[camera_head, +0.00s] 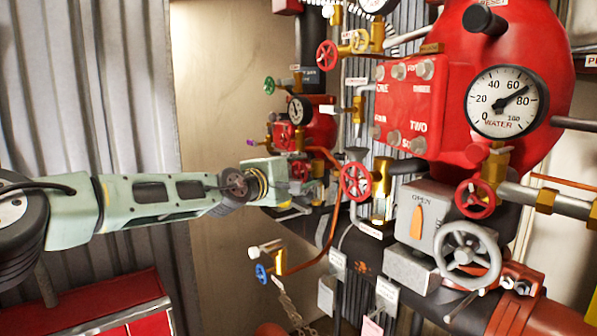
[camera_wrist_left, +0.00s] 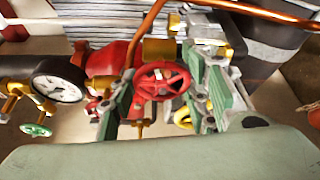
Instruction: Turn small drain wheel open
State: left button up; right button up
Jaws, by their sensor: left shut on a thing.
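A small red handwheel (camera_wrist_left: 162,80) sits between the two green fingers of my left gripper (camera_wrist_left: 160,98) in the left wrist view. I take it for the small drain wheel, though no label on it is readable. In the head view my left arm reaches in from the left, and the left gripper (camera_head: 306,188) is at the small red wheel (camera_head: 299,170), partly covering it. The gripper is shut on this wheel; the exact finger contact is hard to see. My right gripper is not in view.
A larger red wheel (camera_head: 356,181) on a brass valve stands close to the right of the gripper. A copper pipe (camera_head: 333,215) bends just beside it. A blue wheel (camera_head: 262,273) is below, and a water gauge (camera_head: 506,101) and grey wheel (camera_head: 467,255) are at right.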

pick_arm(q)
jog(key=shift+r, duration=0.2)
jog(key=shift+c, duration=0.9)
jog(key=shift+w+a+r+n+g, duration=0.1)
jog(key=shift+n+g, duration=0.55)
jog(key=shift+n, duration=0.65)
jog(key=shift+w+a+r+n+g, duration=0.1)
jog(key=shift+n+g, duration=0.55)
jog(key=shift+n, duration=0.65)
jog(key=shift+r, duration=0.15)
jog(key=o, duration=0.8)
jog(key=shift+o, duration=1.4)
jog(key=shift+f, duration=0.25)
jog(key=shift+s, duration=0.1)
